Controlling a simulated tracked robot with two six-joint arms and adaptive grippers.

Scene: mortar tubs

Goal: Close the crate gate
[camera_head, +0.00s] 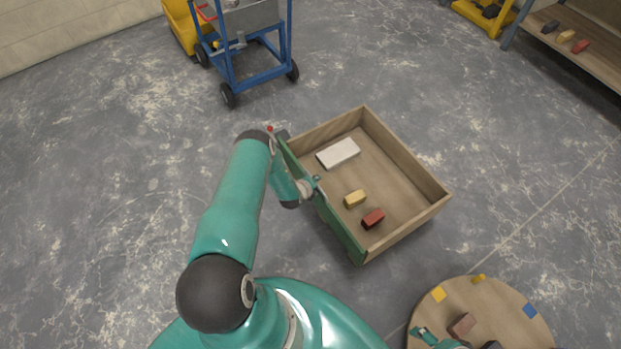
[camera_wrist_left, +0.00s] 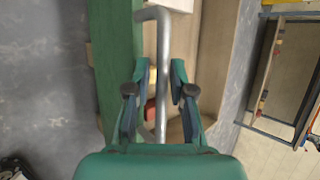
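The wooden crate (camera_head: 408,160) stands on the floor, with its green gate (camera_head: 345,236) along its left side. The gate stands upright and looks in line with that side; I cannot tell whether a small gap is left. In the left wrist view, the grey metal bar handle (camera_wrist_left: 162,50) runs between the two fingers of my left gripper (camera_wrist_left: 159,92). The fingers are apart, with space on both sides of the bar. Teal parts that look like my right gripper (camera_head: 424,334) show at the bottom edge, mostly cut off.
In the crate lie a white block (camera_head: 338,153), a yellow block (camera_head: 355,198) and a red block (camera_head: 373,218). A round wooden table (camera_head: 510,305) is at the bottom right. A blue cart (camera_head: 255,78) stands behind.

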